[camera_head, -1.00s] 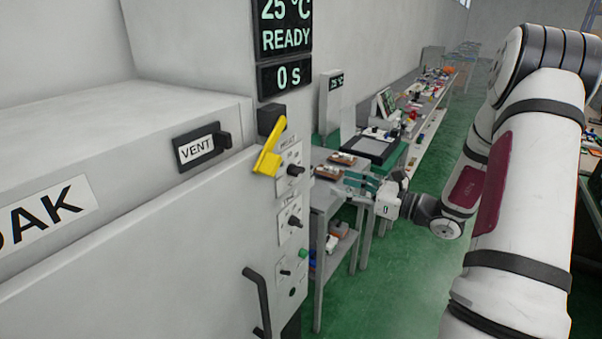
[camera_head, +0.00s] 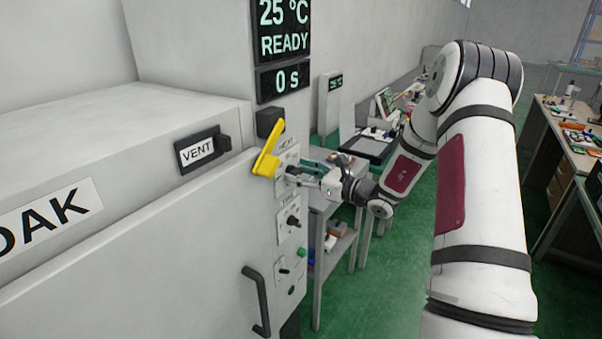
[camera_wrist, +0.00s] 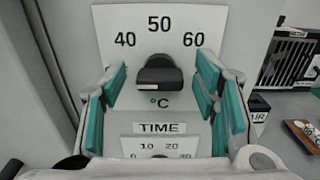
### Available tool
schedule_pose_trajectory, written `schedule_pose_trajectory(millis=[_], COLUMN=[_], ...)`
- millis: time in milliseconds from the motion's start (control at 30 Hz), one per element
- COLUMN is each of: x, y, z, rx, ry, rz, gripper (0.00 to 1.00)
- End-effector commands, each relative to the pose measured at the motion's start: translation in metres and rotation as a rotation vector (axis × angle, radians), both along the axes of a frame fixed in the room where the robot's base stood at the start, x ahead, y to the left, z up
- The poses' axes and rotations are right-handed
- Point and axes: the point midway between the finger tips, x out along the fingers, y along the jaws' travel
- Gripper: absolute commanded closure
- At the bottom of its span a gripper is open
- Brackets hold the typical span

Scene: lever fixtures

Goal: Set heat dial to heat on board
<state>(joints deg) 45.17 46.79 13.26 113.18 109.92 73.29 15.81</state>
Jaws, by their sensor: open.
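The heat dial (camera_wrist: 159,75) is a black knob on a white plate (camera_wrist: 115,18) marked 40, 50, 60 and °C in the wrist view. I cannot tell which mark it points at. My gripper (camera_wrist: 160,88) is open, with one teal-padded finger on each side of the dial, apart from it. In the head view my gripper (camera_head: 302,178) is at the heat plate (camera_head: 288,157) on the machine's front, and it largely hides the dial there.
A TIME dial plate (camera_wrist: 160,128) sits just below. A yellow lever (camera_head: 268,150) stands close to the left of my gripper, near a VENT slider (camera_head: 202,149). A black door handle (camera_head: 257,300) is lower. Displays (camera_head: 285,40) read 25 °C, READY and 0 s. Workbenches stand behind and right.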

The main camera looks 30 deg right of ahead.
Motion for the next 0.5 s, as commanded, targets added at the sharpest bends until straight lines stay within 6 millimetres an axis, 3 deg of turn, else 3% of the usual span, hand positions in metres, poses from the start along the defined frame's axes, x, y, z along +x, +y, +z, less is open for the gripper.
schedule_pose_trajectory(millis=[167,367,500], x=[0.0,-0.0001,-0.0001], y=[0.0001,0.0,0.0], z=[0.0001,0.0002,0.0002], rx=[0.0,0.0,0.0], ry=[0.0,0.0,0.0], rz=[0.0,0.0,0.0], gripper=[0.47,0.93,0.93])
